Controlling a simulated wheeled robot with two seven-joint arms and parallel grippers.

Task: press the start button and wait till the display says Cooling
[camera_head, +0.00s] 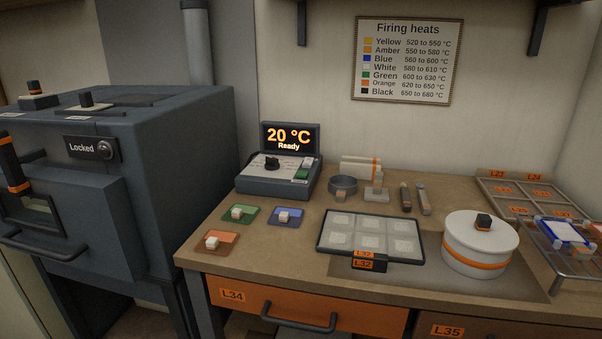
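The controller (277,178) stands at the back left of the bench, beside the kiln. Its display (290,137) reads "20 °C" and "Ready" in lit letters. A black knob (272,163) sits on the controller's sloped top. A green button (301,174), perhaps the start button, is at the right of that top, with a pale part (308,164) behind it. The kiln (180,150) is the dark grey box at the left, and its plate (91,148) says "Locked". Neither of my grippers shows in the head view.
Colour tiles (286,216) lie before the controller. A tray (320,242) labelled L32, a white lidded pot (480,246) and a rack (490,190) stand to the right. A small dark bowl (342,186) is close beside the controller. A "Firing heats" chart (407,61) hangs above.

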